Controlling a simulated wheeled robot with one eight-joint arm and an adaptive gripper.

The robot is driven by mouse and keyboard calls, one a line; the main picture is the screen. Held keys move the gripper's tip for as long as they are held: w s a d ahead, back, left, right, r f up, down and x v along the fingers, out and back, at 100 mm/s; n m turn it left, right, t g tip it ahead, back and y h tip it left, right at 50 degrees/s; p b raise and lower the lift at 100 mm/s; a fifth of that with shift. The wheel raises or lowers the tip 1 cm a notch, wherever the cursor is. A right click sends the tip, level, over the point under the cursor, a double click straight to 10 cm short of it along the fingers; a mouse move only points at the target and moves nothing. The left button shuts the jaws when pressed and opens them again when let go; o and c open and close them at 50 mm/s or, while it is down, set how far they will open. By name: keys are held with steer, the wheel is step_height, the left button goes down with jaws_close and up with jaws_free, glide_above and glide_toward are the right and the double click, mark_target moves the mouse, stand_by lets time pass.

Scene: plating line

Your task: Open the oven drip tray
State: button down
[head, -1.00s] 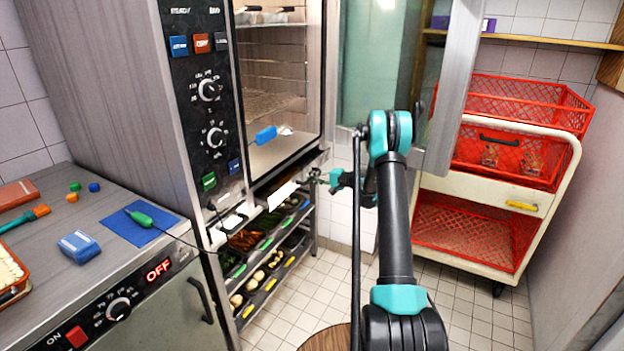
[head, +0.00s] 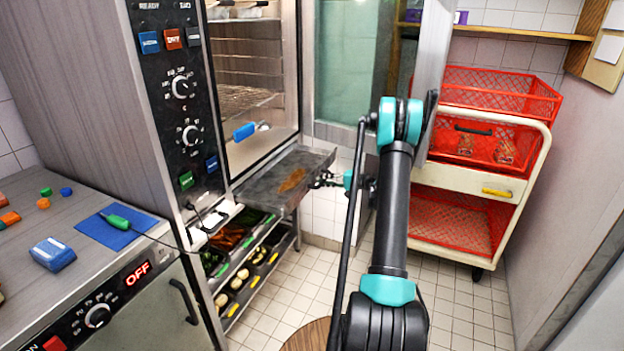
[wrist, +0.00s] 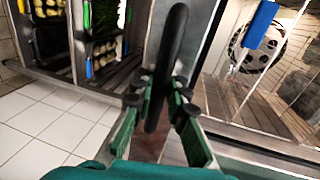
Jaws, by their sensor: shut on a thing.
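The oven drip tray (head: 262,186) is a grey metal tray below the oven chamber. It stands out from the oven front, with a brown stain on its surface. My gripper (head: 326,180) is at its outer end, small and partly dark in the head view. In the wrist view my gripper (wrist: 160,100) has its green, black-padded fingers on either side of a black bar handle (wrist: 172,48) and is shut on it. The oven (head: 168,110) has its door (head: 345,75) swung open, and the chamber with wire racks shows.
Racks of vegetable bins (head: 245,270) stand below the tray. A cart with red crates (head: 470,175) stands at the right. A counter with a blue mat (head: 100,234) is at the left. Tiled floor between is clear.

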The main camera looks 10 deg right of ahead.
steer(key=shift+s+d, duration=0.3)
steer(key=shift+d, duration=0.15)
steer(key=c, duration=1.5)
jaws_free()
steer(key=shift+d, duration=0.1)
steer(key=v, duration=1.1)
steer(key=shift+s+d, duration=0.3)
